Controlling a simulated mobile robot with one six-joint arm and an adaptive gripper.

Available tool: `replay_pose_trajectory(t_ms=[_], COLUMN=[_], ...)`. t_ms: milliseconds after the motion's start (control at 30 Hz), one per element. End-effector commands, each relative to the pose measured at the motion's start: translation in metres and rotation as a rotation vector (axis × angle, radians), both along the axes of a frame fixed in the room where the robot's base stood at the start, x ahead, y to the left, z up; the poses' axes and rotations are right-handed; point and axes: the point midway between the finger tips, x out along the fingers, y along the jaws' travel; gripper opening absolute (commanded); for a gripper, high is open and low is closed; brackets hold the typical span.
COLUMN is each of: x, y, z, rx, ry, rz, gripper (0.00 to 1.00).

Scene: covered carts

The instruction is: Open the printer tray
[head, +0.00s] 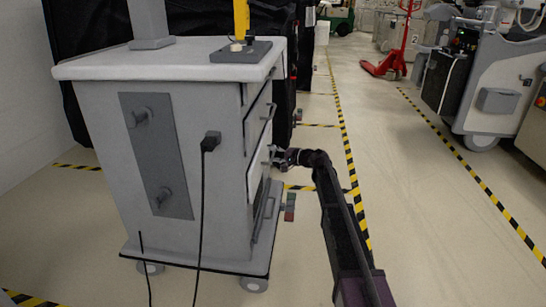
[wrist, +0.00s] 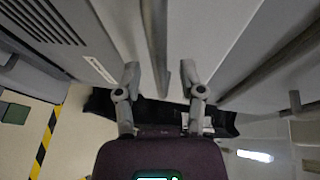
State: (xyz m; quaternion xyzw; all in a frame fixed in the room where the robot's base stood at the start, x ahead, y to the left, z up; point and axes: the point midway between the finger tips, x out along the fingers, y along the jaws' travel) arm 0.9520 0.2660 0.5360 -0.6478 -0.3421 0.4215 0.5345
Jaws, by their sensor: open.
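A grey-white cart (head: 100,110) stands at left in the head view, its front with drawers and handles facing right. I take the middle front panel (head: 256,172) to be the printer tray; its label cannot be read. My gripper (head: 273,154) is at this panel's front. In the wrist view my gripper (wrist: 160,72) is open, with one finger on each side of a grey bar handle (wrist: 161,82). Gaps show between the handle and both fingers. Whether the tray is slightly out cannot be told.
An upper handle (head: 268,120) and a lower handle (head: 266,217) are close above and below my gripper. A black cable hangs on the cart's side. Open floor with yellow-black tape (head: 346,150) lies to the right. A red pallet jack (head: 392,62) stands farther back.

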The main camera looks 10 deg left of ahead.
Motion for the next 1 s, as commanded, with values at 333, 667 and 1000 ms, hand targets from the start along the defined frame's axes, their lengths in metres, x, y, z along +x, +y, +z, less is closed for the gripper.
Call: replay_pose_trajectory(t_ms=[333, 667, 1000], x=[0.0026, 0.0026, 0.0015], y=[0.0061, 0.0057, 0.0066], z=[-0.0011, -0.001, -0.0011], rx=[0.0, 0.0, 0.0], ry=[0.0, 0.0, 0.0], rz=[0.0, 0.0, 0.004], gripper=[0.51, 0.0, 0.0])
